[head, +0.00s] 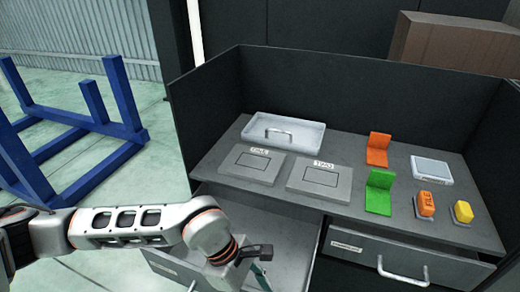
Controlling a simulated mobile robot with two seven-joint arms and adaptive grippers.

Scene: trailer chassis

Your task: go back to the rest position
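My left arm comes in from the left, and its gripper (262,262) is low over the open left drawer (285,235), in front of the workbench. The dark fingers are small and partly cut off by the angle, so I cannot tell whether they are open or shut. A thin teal piece (261,278) shows just below the fingers; I cannot tell whether it is held. My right gripper is not in view.
The grey bench (335,140) has dark walls. On it are a white tray lid with handle (284,132), two grey plates labelled ONE (252,163) and TWO (320,180), an orange bracket (377,150), a green bracket (379,192) and orange and yellow blocks (463,211). A right drawer (400,262) sits below. A blue frame (125,95) stands left.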

